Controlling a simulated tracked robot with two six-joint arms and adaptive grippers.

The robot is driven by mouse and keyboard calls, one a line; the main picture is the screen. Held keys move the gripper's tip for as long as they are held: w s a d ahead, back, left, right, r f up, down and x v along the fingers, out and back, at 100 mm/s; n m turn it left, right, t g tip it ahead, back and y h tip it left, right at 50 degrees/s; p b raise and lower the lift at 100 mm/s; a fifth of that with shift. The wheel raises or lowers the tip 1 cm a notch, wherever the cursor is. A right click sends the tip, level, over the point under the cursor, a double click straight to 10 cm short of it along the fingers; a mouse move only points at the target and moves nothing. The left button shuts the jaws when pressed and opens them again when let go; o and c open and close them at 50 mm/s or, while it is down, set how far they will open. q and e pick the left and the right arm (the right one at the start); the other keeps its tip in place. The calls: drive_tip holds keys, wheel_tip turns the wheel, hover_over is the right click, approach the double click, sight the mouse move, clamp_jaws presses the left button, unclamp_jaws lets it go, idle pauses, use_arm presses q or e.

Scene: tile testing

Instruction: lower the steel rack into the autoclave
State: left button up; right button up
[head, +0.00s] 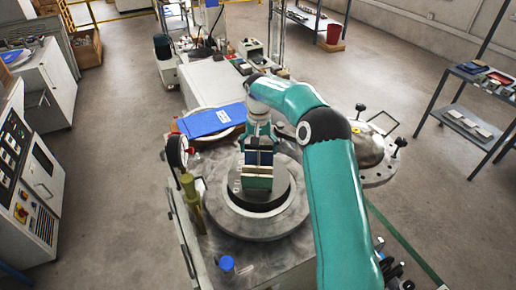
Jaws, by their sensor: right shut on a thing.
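The autoclave (225,215) stands in the middle with its round mouth open upward. Its lid (368,150), with black knobs, is swung aside to the right. The steel rack (257,182) shows as a small block with blue and pale tiles, over or partly in the mouth. I cannot tell how deep it sits. My right gripper (260,143) is above the rack and shut on it; its fingers are partly hidden by the arm. My left gripper is not in view.
A pressure gauge (177,151) on a post stands at the mouth's left. A control cabinet (28,180) is far left, and shelves (480,100) are right.

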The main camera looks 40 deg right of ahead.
idle(0.5)
drive_tip(key=shift+f+b, duration=4.45)
drive_tip(key=shift+f, duration=2.4)
wheel_tip(320, 180, down, 10)
drive_tip(key=b, duration=0.6)
drive_tip(key=shift+r, duration=0.25)
drive_tip(key=shift+f+b, duration=0.65)
drive_tip(key=shift+f, duration=0.1)
